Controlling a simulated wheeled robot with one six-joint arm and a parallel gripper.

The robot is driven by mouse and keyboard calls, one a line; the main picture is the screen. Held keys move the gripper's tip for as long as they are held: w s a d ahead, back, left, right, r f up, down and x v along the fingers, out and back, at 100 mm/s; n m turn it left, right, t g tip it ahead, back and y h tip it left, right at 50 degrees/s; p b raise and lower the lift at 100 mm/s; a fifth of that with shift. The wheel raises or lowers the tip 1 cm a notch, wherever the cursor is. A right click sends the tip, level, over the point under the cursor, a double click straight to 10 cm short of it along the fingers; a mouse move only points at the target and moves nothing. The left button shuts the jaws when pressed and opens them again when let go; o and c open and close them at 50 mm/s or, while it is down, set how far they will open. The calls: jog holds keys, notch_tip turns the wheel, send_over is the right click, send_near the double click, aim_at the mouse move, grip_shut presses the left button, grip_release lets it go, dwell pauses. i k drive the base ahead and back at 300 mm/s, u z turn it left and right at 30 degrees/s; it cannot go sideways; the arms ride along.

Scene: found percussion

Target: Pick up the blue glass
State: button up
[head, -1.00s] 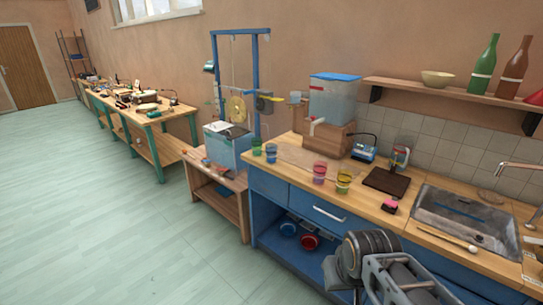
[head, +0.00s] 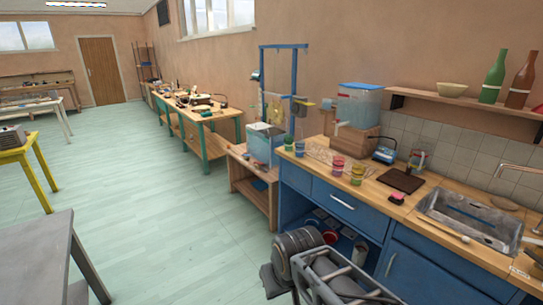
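The blue glass (head: 299,149) stands upright on the wooden worktop (head: 400,205), near its left end. The green glass (head: 288,142) stands just to its left. The red glass (head: 338,166) and the yellow glass (head: 357,174) stand to its right, nearer to me. Nothing hides the blue glass. Links of my arm show at the bottom centre, well short of the glasses. I cannot make out my gripper's fingers.
The water tank (head: 358,105) stands on a wooden block behind the glasses. A dark board (head: 401,181) and the sink (head: 470,215) are to the right. A low wooden stand (head: 252,190) adjoins the counter's left end. A grey table (head: 40,250) is at lower left. Floor between is clear.

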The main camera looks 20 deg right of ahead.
aim_at(300, 149)
jog(key=u, duration=0.55)
jog(key=i, duration=2.6)
jog(key=z, duration=1.15)
jog(key=i, duration=0.85)
jog(key=z, duration=1.25)
jog(key=i, duration=0.3)
jog(key=z, duration=0.25)
